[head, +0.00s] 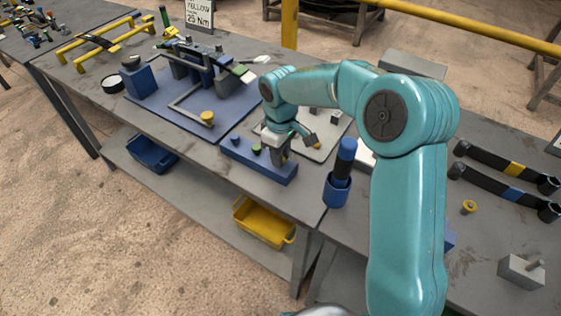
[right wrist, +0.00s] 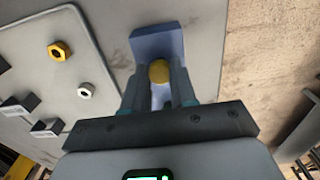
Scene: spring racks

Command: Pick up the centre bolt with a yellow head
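The blue bolt block (head: 243,158) stands near the front edge of the table in the head view; two green-topped pieces (head: 240,140) show at its left and middle. My right gripper (head: 279,158) points down at the block's right part. In the right wrist view a yellow head (right wrist: 159,70) sits between the tips of my right gripper (right wrist: 160,78), above the blue block (right wrist: 157,40). The fingers are on both sides of the head, very near it; I cannot tell whether they press on it. In the head view this yellow head is hidden by the gripper. My left gripper is not in view.
A grey plate with a yellow nut (right wrist: 59,51) and a white nut (right wrist: 85,90) lies beside the block. A blue mat (head: 172,116) with a fixture lies left. A yellow bin (head: 262,222) sits on the lower shelf.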

